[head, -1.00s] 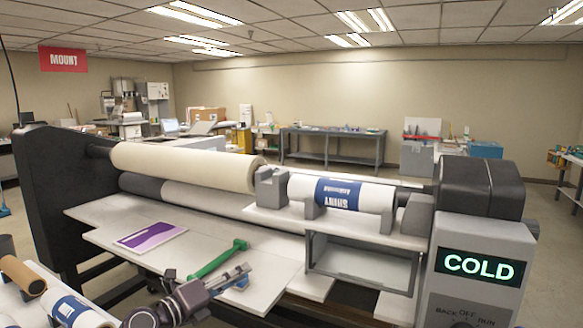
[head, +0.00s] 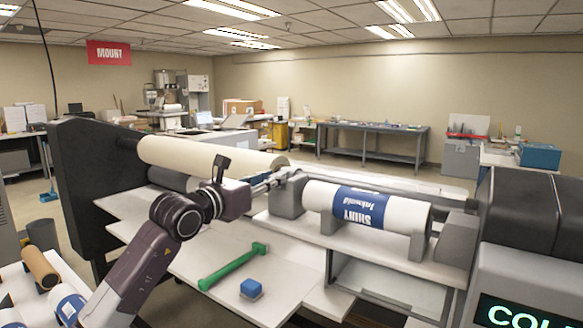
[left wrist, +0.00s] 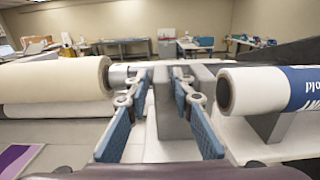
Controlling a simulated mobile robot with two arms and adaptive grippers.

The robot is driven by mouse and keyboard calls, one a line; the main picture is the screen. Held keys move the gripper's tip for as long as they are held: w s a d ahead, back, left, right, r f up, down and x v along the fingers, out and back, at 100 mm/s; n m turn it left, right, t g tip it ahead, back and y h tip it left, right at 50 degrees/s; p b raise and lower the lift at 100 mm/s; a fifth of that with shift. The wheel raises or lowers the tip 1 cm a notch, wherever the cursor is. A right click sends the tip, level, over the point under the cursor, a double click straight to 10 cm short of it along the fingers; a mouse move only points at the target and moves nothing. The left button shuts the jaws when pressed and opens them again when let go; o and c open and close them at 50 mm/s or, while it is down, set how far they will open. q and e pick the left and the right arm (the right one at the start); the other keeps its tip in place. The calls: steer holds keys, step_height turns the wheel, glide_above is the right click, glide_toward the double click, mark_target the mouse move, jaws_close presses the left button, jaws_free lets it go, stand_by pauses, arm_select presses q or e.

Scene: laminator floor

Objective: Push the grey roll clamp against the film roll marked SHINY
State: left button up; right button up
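The grey roll clamp (head: 286,198) stands upright on the white shelf at the left end of the white film roll marked SHINY (head: 367,208), which has a blue band. In the left wrist view the clamp (left wrist: 172,118) shows between and behind my fingers, left of the roll's open end (left wrist: 245,92). A narrow gap seems to lie between clamp and roll. My left gripper (head: 274,182) is at the clamp's left, upper side. Its blue-padded fingers (left wrist: 166,76) are apart with nothing gripped; I cannot tell whether they touch the clamp. My right gripper is out of view.
A large cream roll (head: 205,157) lies left of the clamp, close to my left gripper. The COLD control unit (head: 530,250) stands at the right.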

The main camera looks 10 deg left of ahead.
mark_target(287, 172)
arm_select(q)
steer(key=p+x, duration=0.2)
steer(key=x, duration=0.4)
steer(key=shift+w+d+r, duration=0.1)
steer(key=shift+w+d, duration=0.1)
steer(key=shift+w, duration=0.05)
steer(key=shift+w+d+p, duration=0.2)
steer(key=shift+w+p, duration=0.1)
steer(key=shift+w, duration=0.4)
steer(key=shift+w+d, duration=0.1)
steer(key=shift+w, duration=0.2)
jaws_close()
